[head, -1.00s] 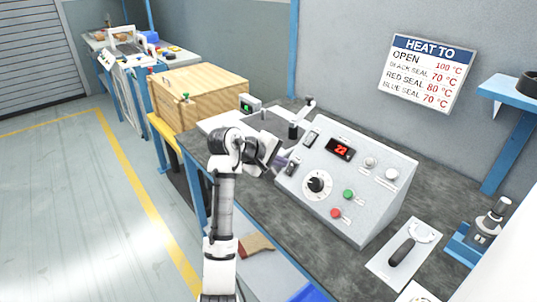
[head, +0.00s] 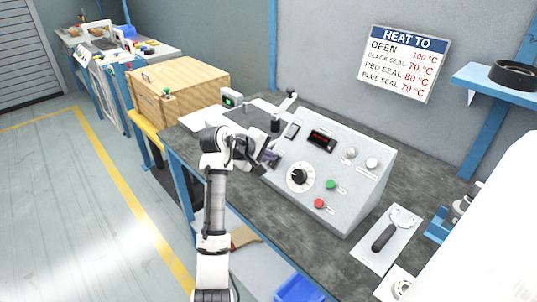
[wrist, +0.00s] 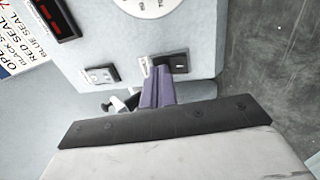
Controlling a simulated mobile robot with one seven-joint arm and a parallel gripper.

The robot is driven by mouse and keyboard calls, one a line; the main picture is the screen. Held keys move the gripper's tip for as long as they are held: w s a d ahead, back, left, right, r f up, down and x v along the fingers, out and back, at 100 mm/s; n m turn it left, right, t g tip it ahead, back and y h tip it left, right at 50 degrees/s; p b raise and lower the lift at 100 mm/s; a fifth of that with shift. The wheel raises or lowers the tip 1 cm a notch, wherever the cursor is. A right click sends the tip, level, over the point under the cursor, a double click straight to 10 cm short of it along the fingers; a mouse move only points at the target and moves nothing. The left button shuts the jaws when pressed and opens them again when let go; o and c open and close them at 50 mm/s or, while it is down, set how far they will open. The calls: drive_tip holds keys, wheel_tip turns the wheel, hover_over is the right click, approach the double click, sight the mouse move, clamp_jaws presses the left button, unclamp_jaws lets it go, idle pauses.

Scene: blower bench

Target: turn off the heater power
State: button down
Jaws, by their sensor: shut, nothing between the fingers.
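The sloped grey control box (head: 355,200) stands on the dark bench. Its display (head: 322,140) is dark with only faint red marks; it also shows in the wrist view (wrist: 55,18). In the wrist view, a black rocker switch (wrist: 180,62) on a pale plate sits at the tips of my gripper (wrist: 160,70). The purple fingers are shut and empty, at or against this switch and partly covering it. A second switch (wrist: 100,75) lies to its left. In the head view my gripper (head: 270,158) is at the box's left side. I cannot read any switch label.
The box also carries a black dial (head: 299,176), a green button (head: 331,184), a red button (head: 320,203) and pale knobs (head: 350,152). A plate with a black handle (head: 384,238) lies right of it. A wooden crate (head: 185,88) stands to the left.

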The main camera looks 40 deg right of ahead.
drive_tip(key=shift+r, duration=0.1)
drive_tip(key=shift+r+p, duration=0.65)
drive_tip(key=shift+p, duration=0.5)
